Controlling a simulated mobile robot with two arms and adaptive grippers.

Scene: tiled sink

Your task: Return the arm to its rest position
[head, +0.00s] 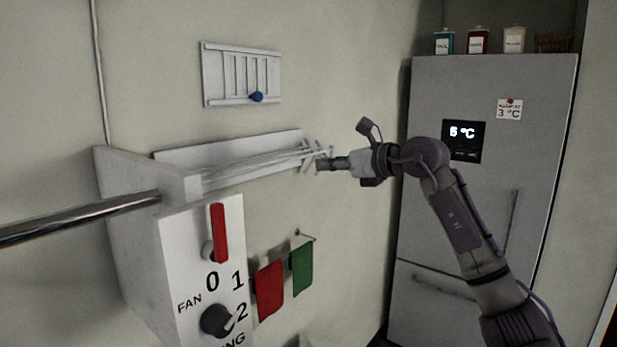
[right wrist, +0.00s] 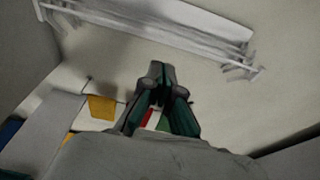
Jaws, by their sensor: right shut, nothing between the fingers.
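My right arm (head: 455,205) comes in from the lower right in the head view and bends left toward the wall. Its gripper (head: 320,164) is shut and empty, in front of the right end of a white wall rack (head: 230,160). Whether the gripper touches the rack cannot be told from the head view. In the right wrist view the shut fingers (right wrist: 158,72) point toward the wall, and the rack (right wrist: 150,25) lies beyond them with a visible gap in the picture. My left gripper does not show in either view.
A grey fridge (head: 480,90) stands behind the arm at the right. A white control box (head: 205,290) with a red lever (head: 218,232) and a black knob (head: 216,320) is at the lower left. Red (head: 269,290) and green (head: 302,268) towels hang below the rack.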

